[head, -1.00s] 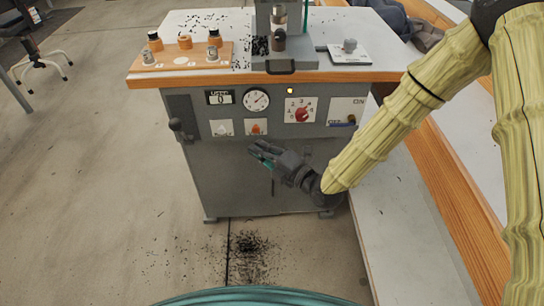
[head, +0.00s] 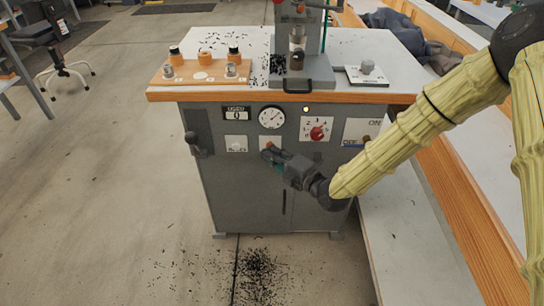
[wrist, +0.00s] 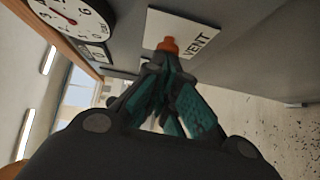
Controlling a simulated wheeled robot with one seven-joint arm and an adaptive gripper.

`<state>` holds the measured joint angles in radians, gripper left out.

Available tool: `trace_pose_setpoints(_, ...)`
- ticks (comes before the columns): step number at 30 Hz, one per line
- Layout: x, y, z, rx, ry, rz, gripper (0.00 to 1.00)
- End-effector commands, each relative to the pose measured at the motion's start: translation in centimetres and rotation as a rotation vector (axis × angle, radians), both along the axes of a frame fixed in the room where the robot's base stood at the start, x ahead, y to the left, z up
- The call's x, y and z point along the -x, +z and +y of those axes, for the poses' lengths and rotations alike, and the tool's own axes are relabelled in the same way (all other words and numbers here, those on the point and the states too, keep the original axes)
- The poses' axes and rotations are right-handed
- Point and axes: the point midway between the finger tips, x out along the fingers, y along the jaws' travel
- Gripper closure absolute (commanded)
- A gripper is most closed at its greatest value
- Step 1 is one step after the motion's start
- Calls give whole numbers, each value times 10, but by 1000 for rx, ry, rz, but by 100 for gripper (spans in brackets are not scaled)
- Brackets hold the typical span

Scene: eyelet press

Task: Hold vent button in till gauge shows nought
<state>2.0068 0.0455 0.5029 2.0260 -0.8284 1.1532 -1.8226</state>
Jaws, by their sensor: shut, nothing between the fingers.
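The orange vent button (wrist: 168,46) sits on a white plate marked VENT (wrist: 196,40) in the wrist view. In the head view my gripper mostly covers this plate (head: 276,140). My gripper (wrist: 160,62) is shut and empty, with its tips right at the button. I cannot tell whether they touch it or how far in it is. The round white gauge (head: 271,117) is just above on the grey press front. It is partly cut off in the wrist view (wrist: 72,18), where a red needle shows. I cannot read its value surely; the needle seems off nought.
The press cabinet (head: 225,190) also carries a counter (head: 236,113), a red knob (head: 317,133), another plate with a pale button (head: 236,143), an ON/OFF switch plate (head: 361,130) and a side lever (head: 192,140). A bench (head: 385,235) runs along the right. Black scraps (head: 255,265) litter the floor.

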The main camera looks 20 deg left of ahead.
Motion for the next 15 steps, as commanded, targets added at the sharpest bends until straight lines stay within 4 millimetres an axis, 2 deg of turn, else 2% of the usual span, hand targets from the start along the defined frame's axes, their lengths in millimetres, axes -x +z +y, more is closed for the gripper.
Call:
trace_pose_setpoints(6,-17,0,5,1,-1,-3,100)
trace_pose_setpoints(15,-19,2,5,-2,-4,-6,100)
